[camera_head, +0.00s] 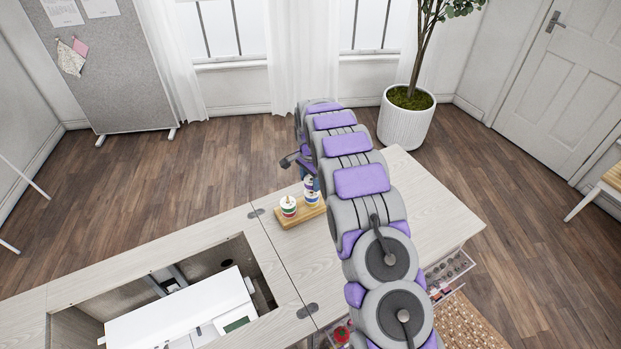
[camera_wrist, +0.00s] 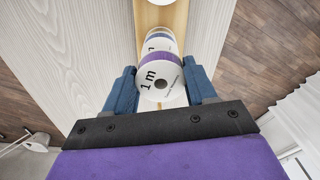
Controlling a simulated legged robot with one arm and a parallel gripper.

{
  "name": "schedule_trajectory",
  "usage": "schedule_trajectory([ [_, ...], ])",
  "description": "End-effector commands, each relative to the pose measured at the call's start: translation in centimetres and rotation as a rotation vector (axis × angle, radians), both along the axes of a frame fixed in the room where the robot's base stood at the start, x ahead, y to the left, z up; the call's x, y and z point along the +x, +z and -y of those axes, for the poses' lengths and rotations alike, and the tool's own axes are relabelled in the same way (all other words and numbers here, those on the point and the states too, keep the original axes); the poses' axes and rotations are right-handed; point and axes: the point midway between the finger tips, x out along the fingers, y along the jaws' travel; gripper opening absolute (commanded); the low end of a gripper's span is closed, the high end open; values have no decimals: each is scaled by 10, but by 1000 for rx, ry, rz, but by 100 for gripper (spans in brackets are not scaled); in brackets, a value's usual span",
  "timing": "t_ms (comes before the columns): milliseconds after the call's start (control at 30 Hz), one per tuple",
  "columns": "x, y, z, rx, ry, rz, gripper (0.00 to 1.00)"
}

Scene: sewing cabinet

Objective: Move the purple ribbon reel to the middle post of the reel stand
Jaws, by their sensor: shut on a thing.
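My gripper (camera_wrist: 161,94) is shut on a ribbon reel with a white "1 m" face, taken to be the purple ribbon reel (camera_wrist: 160,84); purple ribbon shows at its far edge in the wrist view. Another white reel face (camera_wrist: 161,42) with print shows just past it. The wooden reel stand (camera_head: 286,221) lies on the cabinet top, and its base (camera_wrist: 175,20) shows in the wrist view. Its left end bears a reel stack with green and red bands (camera_head: 288,206). Another stack (camera_head: 311,193) stands right of it, under my gripper. Whether the held reel is around a post is hidden.
The pale cabinet top (camera_head: 350,245) is clear right of the stand, apart from my arm above it. A white sewing machine (camera_head: 185,312) sits in a recess at front left. An open drawer (camera_head: 447,268) juts out at the right.

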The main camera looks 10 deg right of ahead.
Motion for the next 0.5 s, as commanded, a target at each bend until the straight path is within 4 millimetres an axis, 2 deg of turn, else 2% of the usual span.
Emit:
schedule_trajectory([
  [500,0,-12,0,0,0,-1,27],
])
